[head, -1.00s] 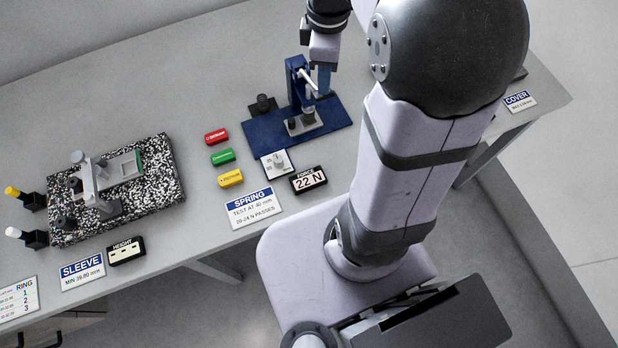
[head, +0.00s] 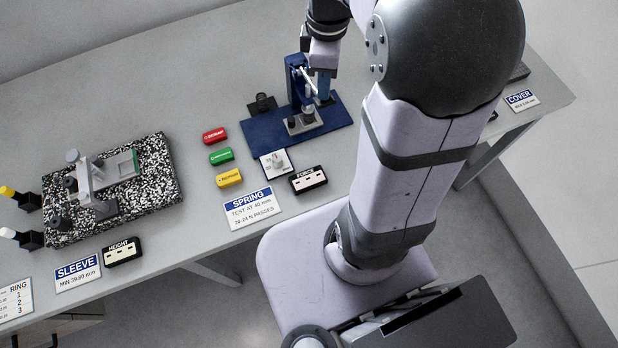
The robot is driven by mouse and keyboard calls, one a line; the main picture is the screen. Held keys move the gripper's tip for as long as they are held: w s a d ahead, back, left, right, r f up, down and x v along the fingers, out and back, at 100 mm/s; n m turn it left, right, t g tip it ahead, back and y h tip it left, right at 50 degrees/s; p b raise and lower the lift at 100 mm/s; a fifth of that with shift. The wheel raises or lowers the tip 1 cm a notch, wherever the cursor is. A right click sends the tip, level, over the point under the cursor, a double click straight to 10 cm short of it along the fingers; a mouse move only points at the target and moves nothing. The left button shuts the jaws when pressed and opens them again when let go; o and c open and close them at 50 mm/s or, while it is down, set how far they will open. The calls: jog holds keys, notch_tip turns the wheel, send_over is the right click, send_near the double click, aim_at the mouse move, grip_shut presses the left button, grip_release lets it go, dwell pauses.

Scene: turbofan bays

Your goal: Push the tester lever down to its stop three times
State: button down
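The spring tester is a blue upright press (head: 297,82) on a blue base plate (head: 265,132), at the upper middle of the head view. Its silver lever (head: 308,80) slopes down to the right from the top of the column. My gripper (head: 324,88) points down close beside the lever, on its right. I cannot tell whether it touches the lever or whether its fingers are open or shut. The force display (head: 308,179) in front of the tester shows dashes, not a number.
A dial (head: 277,164) and the SPRING card (head: 252,207) are in front. A speckled block (head: 160,185) with a gauge stands at left. Bare bench lies behind.

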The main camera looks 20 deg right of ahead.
jog(key=shift+f+b, duration=1.05)
jog(key=shift+f, duration=0.85)
jog(key=shift+s+f, duration=0.15)
jog(key=shift+f, duration=0.05)
jog(key=shift+s+f+b, duration=0.1)
jog(key=shift+b, duration=0.2)
dwell(0.5)
jog(key=shift+w+r+p, duration=0.2)
jog(key=shift+r+p, duration=0.75)
jog(key=shift+r, duration=0.05)
notch_tip(320, 180, up, 12)
jog(key=p, duration=1.1)
jog(key=shift+r, duration=0.2)
